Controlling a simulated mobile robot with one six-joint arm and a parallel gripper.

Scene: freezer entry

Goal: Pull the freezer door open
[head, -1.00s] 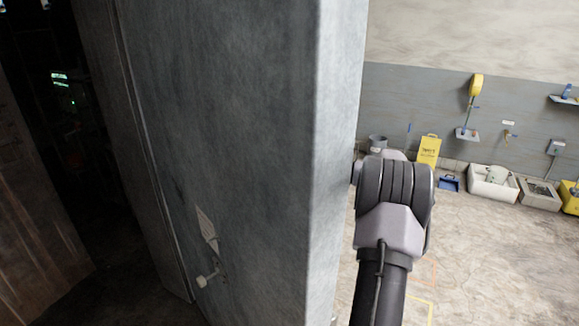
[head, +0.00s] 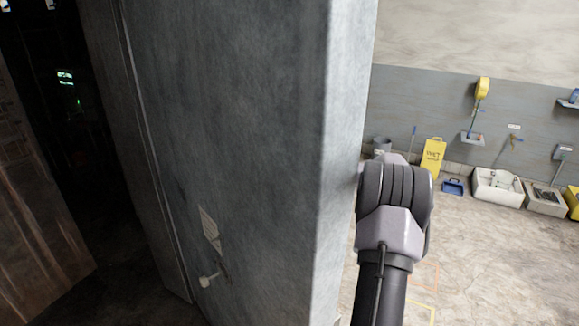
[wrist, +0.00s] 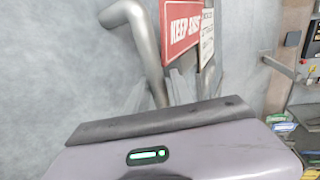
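The freezer door (head: 240,130) is a thick grey slab that stands ajar across the middle of the head view. A dark gap opens at its left, and its pale edge faces right. A small white knob (head: 210,279) sits low on its inner face. My arm reaches past the edge to the door's far side, which hides my gripper in the head view. In the wrist view, a bent metal handle (wrist: 146,42) stands off the door's outer face. My gripper (wrist: 158,88) has its fingers on both sides of the handle bar, close against it. Its palm partly hides them.
Dark shelving with small green lights (head: 66,78) shows through the gap. A red sign (wrist: 180,25) is on the outer face. A yellow wet-floor sign (head: 433,157), a bucket (head: 382,144) and sinks (head: 497,187) line the back wall. The floor at right is clear.

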